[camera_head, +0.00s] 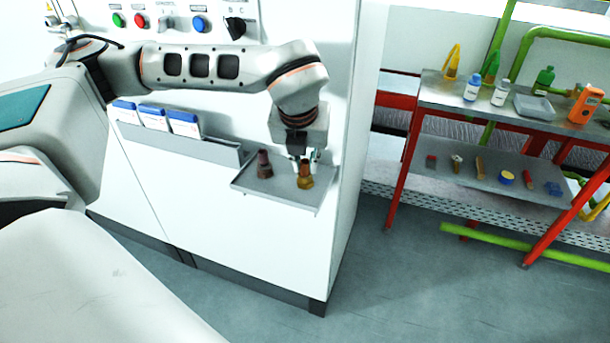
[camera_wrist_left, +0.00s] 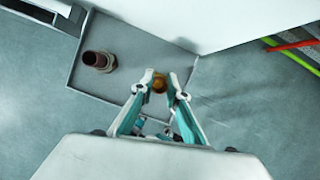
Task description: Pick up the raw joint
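A brass-coloured joint (camera_head: 305,176) stands upright on a small grey tray (camera_head: 298,200) fixed to the white cabinet. A dark reddish-brown joint (camera_head: 264,164) stands to its left on the same tray. I cannot tell by looks which one is the raw joint. My left gripper (camera_head: 304,160) points down over the brass-coloured joint. In the left wrist view the fingertips (camera_wrist_left: 161,80) are on either side of the brass-coloured joint (camera_wrist_left: 159,85); whether both touch it is unclear. The reddish-brown joint (camera_wrist_left: 98,61) stands clear of the fingers there. My right gripper is not in view.
The white cabinet wall (camera_wrist_left: 195,25) rises close beside the tray. A grey holder (camera_head: 190,145) with several blue-and-white boxes (camera_head: 154,118) is left of the tray. A red-framed rack (camera_head: 400,165) with bottles and small parts stands to the right. Floor (camera_head: 400,290) between is clear.

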